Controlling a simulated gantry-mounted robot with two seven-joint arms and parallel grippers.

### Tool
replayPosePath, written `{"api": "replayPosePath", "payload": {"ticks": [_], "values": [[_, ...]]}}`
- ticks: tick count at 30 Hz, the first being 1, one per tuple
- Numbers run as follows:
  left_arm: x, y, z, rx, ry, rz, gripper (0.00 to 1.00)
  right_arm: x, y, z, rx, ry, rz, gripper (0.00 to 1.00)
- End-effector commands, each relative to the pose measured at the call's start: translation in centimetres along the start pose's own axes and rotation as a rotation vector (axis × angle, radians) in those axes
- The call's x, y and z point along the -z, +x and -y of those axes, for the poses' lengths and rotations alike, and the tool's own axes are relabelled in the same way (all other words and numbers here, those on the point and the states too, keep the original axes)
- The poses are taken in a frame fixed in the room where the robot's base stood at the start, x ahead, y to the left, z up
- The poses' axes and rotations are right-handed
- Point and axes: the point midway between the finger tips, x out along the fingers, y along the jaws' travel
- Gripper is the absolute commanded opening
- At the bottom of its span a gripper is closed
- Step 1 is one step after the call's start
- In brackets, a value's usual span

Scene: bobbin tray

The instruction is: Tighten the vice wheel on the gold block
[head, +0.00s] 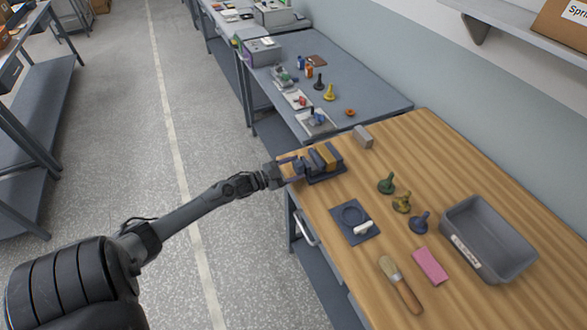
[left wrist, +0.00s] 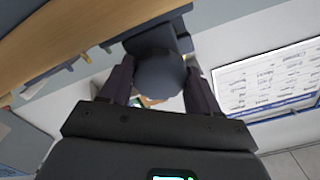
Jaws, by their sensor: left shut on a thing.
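The vice (head: 328,174) stands at the left edge of the wooden bench in the head view. The gold block (head: 327,156) sits between its dark jaws. Whether the jaws touch the block on both sides is too small to tell. My left gripper (head: 290,169) reaches in from the left at the vice's near-left end. In the left wrist view, the round dark vice wheel (left wrist: 160,74) lies between the two fingers of my left gripper (left wrist: 160,92), which are shut on it. The wheel is mostly hidden by the gripper in the head view. My right gripper is not in view.
A grey block (head: 363,137) stands behind the vice. A dark mat (head: 342,226), green, gold and blue knobbed pieces, a brush (head: 401,284), a pink pad (head: 430,265) and a grey bin (head: 501,263) lie to the right. Bare bench separates them from the vice.

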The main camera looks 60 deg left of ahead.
Motion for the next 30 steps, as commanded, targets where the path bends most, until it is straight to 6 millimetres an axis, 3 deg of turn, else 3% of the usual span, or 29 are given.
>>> {"api": "replayPosePath", "payload": {"ticks": [22,23,27,30], "values": [[-0.01,0.00,0.00,0.000,0.002,0.000,0.31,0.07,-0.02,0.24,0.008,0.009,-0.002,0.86],[-0.01,0.00,0.00,0.000,0.002,0.000,0.65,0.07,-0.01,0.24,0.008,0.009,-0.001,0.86],[-0.01,0.00,0.00,0.000,0.001,0.000,0.86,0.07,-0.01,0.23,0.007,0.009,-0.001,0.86],[-0.01,0.00,0.00,0.000,0.001,0.000,0.86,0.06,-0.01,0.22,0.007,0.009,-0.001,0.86]]}}
